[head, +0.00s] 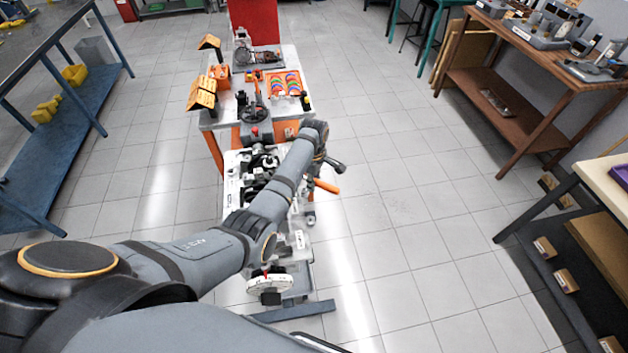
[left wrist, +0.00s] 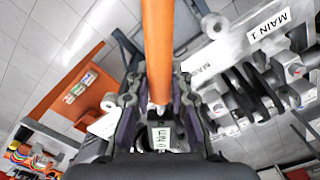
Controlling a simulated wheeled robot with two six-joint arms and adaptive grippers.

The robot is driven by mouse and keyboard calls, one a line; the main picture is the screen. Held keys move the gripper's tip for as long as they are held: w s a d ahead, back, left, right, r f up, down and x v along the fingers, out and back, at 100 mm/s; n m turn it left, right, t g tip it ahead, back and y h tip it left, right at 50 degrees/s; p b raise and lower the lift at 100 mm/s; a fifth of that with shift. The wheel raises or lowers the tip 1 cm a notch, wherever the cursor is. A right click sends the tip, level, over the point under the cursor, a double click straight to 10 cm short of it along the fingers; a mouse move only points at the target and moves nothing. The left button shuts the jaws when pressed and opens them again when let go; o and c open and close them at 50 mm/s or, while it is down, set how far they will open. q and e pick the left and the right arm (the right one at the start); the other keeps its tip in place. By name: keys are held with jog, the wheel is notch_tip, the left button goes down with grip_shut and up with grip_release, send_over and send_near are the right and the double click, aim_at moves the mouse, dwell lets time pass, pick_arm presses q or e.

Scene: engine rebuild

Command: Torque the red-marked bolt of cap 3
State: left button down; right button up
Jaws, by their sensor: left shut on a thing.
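My left gripper (head: 322,165) reaches over the engine block (head: 232,185) in the head view. It is shut on an orange-handled tool (head: 326,185), whose orange handle (left wrist: 158,45) runs up the middle of the left wrist view between the dark fingers (left wrist: 158,100). The tool's far end is out of sight. Cap 3's red-marked bolt cannot be made out. My right gripper is not in view.
A parts cart (head: 288,57) behind the block holds orange racks (head: 203,92) and a tray of coloured rings (head: 300,82). A white round part with a red mark (head: 270,283) sits at the near end.

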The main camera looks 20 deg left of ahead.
pick_arm(q)
jog(key=shift+s+a+r+m+p, duration=0.15)
jog(key=shift+s+m+p, duration=0.25)
jog(key=shift+p, duration=0.45)
jog(key=shift+s, duration=0.25)
jog(key=p, duration=0.1)
jog(key=s+m+p, duration=0.1)
jog(key=shift+s+a+p, duration=0.2)
jog(key=shift+s+p, duration=0.1)
jog(key=shift+p, duration=0.1)
jog(key=shift+s+m, duration=0.2)
jog(key=shift+m, duration=0.1)
dwell(0.5)
jog(key=shift+s+a+m, duration=0.4)
jog(key=shift+s+m, duration=0.2)
jog(key=shift+s, duration=0.25)
jog(key=shift+s+a+m, duration=0.4)
jog(key=shift+s+m, duration=0.2)
jog(key=shift+s, duration=0.25)
dwell(3.8)
